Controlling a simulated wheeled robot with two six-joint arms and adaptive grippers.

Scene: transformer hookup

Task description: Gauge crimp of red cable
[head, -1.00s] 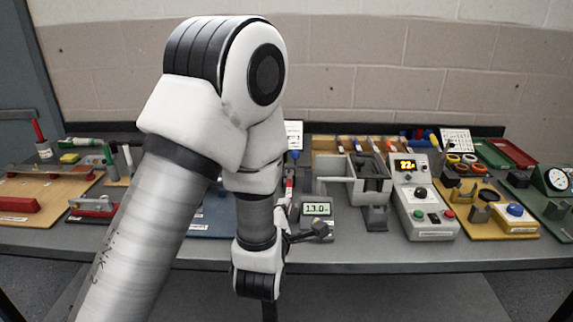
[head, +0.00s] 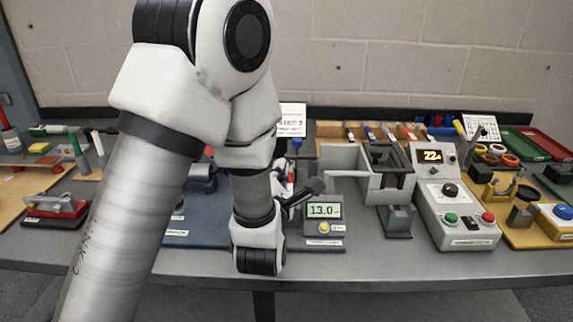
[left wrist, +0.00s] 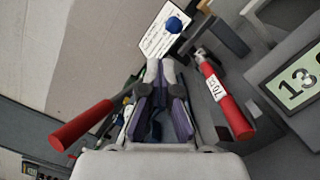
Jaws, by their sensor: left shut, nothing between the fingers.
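My left gripper (left wrist: 160,72) is shut and empty in the left wrist view, its fingertips below a white card. In the head view my own arm mostly hides it, left of a grey box with a digital readout of 13.0 (head: 323,211) and a yellow button. The readout also shows at the right edge of the left wrist view (left wrist: 298,84). A red handle with a white label (left wrist: 226,100) lies right of the fingers, apart from them. Another red handle (left wrist: 80,126) is to their left. I cannot make out the red cable or its crimp. My right gripper is not in view.
A printed card (head: 291,120) stands behind the readout. To its right are a grey fixture (head: 368,180), a control box reading 22 (head: 445,205) and a yellow board (head: 510,235). A red-and-grey clamp (head: 57,205) is at left. The bench's front strip is clear.

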